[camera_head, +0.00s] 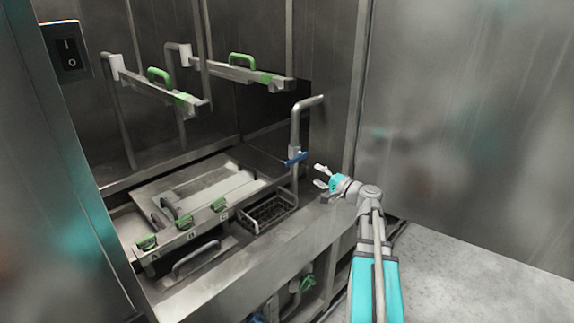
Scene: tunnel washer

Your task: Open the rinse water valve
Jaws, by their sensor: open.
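A blue valve handle (295,158) sits on an upright metal pipe (296,128) that bends over to the right at its top. No label on it can be read, so I cannot tell from the picture alone whether it is the rinse water valve. My gripper (320,177) is open and empty, just right of and slightly below the blue handle, its fingers pointing left. A small gap shows between them in the picture. My cyan and grey arm comes up from the bottom right.
Below the pipe are a wire basket (268,210) and a panel with green handles (184,222) marked by letters. Green-handled bars (240,72) jut out above. A green valve handle (307,283) is low down. A black switch (68,52) is at upper left. Bare floor (460,275) lies right.

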